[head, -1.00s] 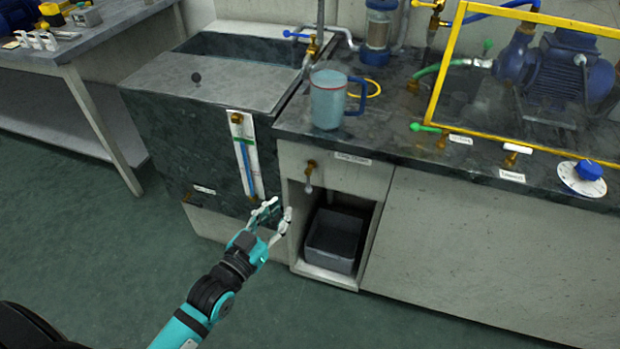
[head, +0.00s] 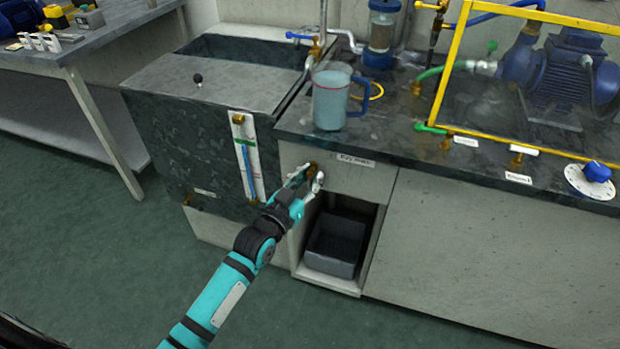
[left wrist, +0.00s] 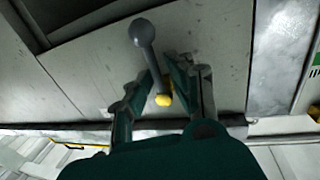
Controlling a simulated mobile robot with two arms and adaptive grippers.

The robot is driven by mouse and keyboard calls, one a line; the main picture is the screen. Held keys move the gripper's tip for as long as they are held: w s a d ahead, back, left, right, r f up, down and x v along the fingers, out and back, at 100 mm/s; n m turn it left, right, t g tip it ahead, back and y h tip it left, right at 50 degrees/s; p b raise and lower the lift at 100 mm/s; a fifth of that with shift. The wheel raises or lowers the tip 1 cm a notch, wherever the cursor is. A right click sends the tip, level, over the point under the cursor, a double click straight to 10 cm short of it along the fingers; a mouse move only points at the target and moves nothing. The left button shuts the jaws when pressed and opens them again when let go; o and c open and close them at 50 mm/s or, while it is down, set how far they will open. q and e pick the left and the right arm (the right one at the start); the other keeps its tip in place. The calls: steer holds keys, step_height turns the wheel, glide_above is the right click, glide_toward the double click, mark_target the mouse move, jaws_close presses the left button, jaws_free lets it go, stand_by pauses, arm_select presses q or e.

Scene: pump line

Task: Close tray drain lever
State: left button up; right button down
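The tray drain lever has a brass valve body (head: 311,168) on the cabinet front, beside a small label (head: 355,160) under the counter edge. In the left wrist view the lever is a grey rod with a round knob (left wrist: 143,31), running down to a yellow-brass end (left wrist: 163,100). My left gripper (head: 306,178) is at the valve and hides most of the lever in the head view. In the left wrist view its fingers (left wrist: 168,76) are apart, one on each side of the lever. I cannot tell whether they touch it. My right gripper is out of view.
A dark grey bin (head: 337,244) sits in the open cubby below the valve. A measuring jug (head: 330,98) stands on the counter above. A sight gauge (head: 245,158) is on the sink front at left. The green floor in front is clear.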

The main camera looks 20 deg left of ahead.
arm_select(q)
jaws_close()
